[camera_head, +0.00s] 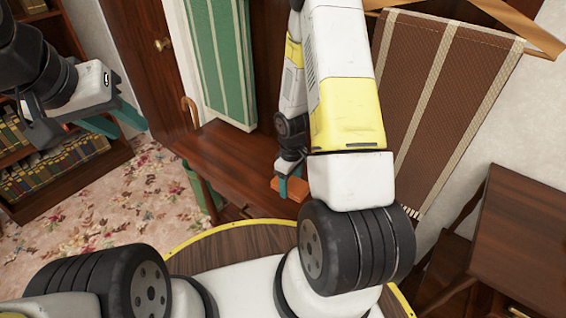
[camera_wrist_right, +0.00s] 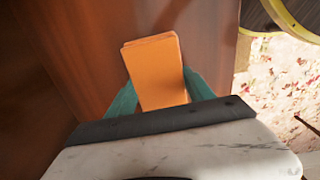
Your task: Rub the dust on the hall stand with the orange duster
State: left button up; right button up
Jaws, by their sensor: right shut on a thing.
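The orange duster (camera_head: 292,189) is a small block held low over the hall stand (camera_head: 228,152), a reddish-brown wooden table. My right gripper (camera_head: 283,181) is shut on the duster. In the right wrist view the duster (camera_wrist_right: 155,72) sits between the two teal fingers of the right gripper (camera_wrist_right: 157,92), with the brown wood (camera_wrist_right: 70,50) beyond it. I cannot tell whether the duster touches the wood. I cannot make out any dust; my right arm hides part of the stand. My left gripper (camera_head: 117,122) is open and empty at the far left, away from the stand.
A walking cane (camera_head: 189,108) is at the stand's left end. A green striped cloth (camera_head: 218,60) and a brown striped cloth (camera_head: 450,90) hang behind. A bookcase (camera_head: 60,165) stands left, another wooden piece (camera_head: 525,225) right. The flowered carpet (camera_head: 130,205) has free room.

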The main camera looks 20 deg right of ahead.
aim_at(256, 170)
jog(key=shift+w+a+r, duration=0.1)
jog(key=shift+w+a, duration=0.7)
jog(key=shift+w, duration=0.25)
jog(key=shift+w+a, duration=0.8)
jog(key=shift+w, duration=0.25)
jog(key=shift+w+a, duration=0.65)
jog(key=shift+w, duration=0.2)
jog(key=shift+w+a, duration=0.65)
jog(key=shift+w, duration=0.2)
jog(key=shift+w+a, duration=0.85)
jog(key=shift+w, duration=0.3)
jog(key=shift+w+a, duration=0.85)
jog(key=shift+w, duration=0.3)
jog(key=shift+r, duration=0.1)
jog(key=shift+r, duration=2.95)
jog(key=shift+r, duration=0.1)
